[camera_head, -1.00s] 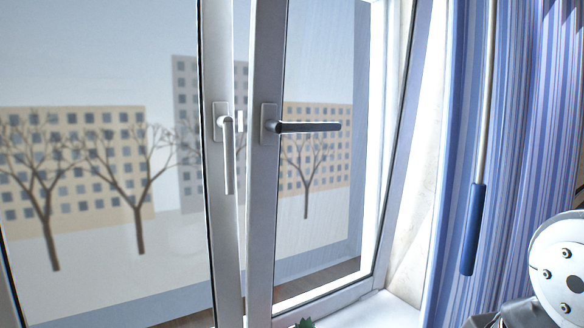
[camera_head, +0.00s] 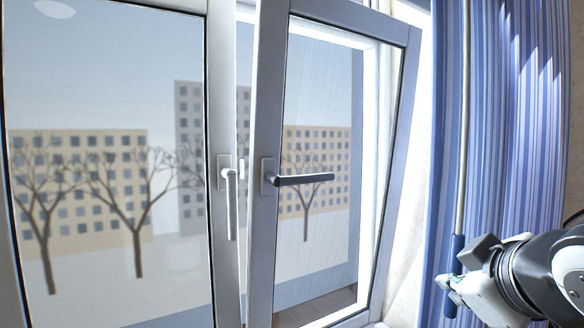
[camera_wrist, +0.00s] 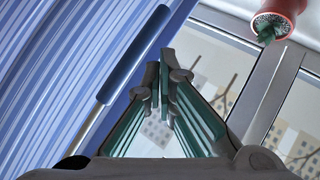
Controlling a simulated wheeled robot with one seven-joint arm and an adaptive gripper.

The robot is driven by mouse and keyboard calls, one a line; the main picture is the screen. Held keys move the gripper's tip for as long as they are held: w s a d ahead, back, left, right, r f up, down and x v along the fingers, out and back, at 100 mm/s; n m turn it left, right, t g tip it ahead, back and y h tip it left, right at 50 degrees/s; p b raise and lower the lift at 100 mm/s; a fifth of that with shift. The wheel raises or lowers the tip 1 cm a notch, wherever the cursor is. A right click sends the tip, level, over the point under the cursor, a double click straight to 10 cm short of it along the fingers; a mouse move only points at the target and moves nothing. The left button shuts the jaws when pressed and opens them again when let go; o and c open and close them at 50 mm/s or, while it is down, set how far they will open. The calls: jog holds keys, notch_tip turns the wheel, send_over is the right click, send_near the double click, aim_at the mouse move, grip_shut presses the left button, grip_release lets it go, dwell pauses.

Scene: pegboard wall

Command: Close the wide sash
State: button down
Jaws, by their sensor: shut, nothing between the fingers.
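The left sash (camera_head: 222,95) is the wider one in the head view, with its white handle (camera_head: 231,200) pointing down. The narrower right sash (camera_head: 262,120) leans into the room at the top, with a gap behind its upper edge. Its dark handle (camera_head: 305,179) lies level, pointing right. I cannot tell whether the left sash is fully seated in its frame. My gripper (camera_wrist: 163,75) is shut and empty in the wrist view, in front of the curtain's edge and apart from the handles. In the head view, my arm is at the lower right.
A blue striped curtain (camera_head: 505,120) hangs right of the window. A rod with a blue grip (camera_head: 457,255) hangs before it, close to my arm; the grip also shows in the wrist view (camera_wrist: 133,55). A red pot (camera_wrist: 278,14) with a green plant shows at the wrist view's top right.

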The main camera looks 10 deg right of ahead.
notch_tip(320, 180, up, 9)
jog(key=w+n+t+y+p, duration=0.1)
jog(key=w+n+t+p, duration=0.1)
jog(key=n+t, duration=0.15)
jog(key=n+y+b, duration=0.5)
jog(key=n+y, duration=0.4)
jog(key=n, duration=0.6)
send_near(291, 168)
notch_tip(291, 168, down, 3)
jog(key=shift+w+a+m+t, duration=0.2)
jog(key=shift+w+m+t, duration=0.05)
jog(key=shift+w, duration=0.15)
jog(key=w+a, duration=0.1)
jog(key=w, duration=0.1)
jog(key=w+a+r, duration=0.1)
jog(key=w, duration=0.1)
jog(key=w+a, duration=0.1)
jog(key=w, duration=0.1)
jog(key=shift+r, duration=0.15)
jog(key=shift+w+r, duration=0.1)
jog(key=shift+r, duration=0.25)
jog(key=shift+a, duration=0.1)
